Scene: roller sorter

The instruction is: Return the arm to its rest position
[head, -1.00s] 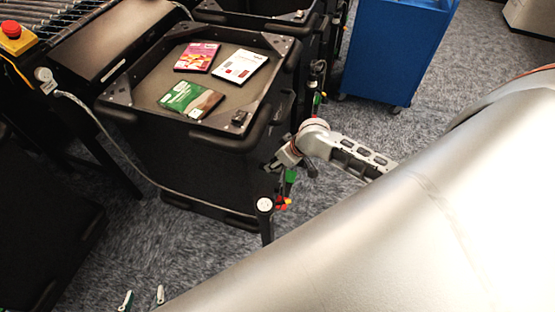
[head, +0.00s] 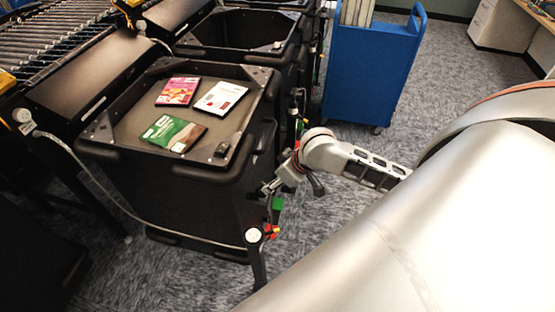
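My large silver arm link (head: 400,230) fills the lower right. Beyond it a slotted light-grey link (head: 375,168) leads left to a rounded joint with a red ring. A small metallic end, which looks like my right gripper (head: 270,187), shows at its left tip, beside the right side of the black bin (head: 190,200). It is too small and dark to tell its finger opening, and no held object is clear. My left gripper is out of the picture.
The bin's top carries a pink (head: 178,91), a white (head: 220,97) and a green-brown flat item (head: 173,133). A black post (head: 256,265) stands near its front right corner. A blue cart (head: 370,70) is behind, a roller conveyor (head: 60,40) upper left. Carpet shows between bin and cart.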

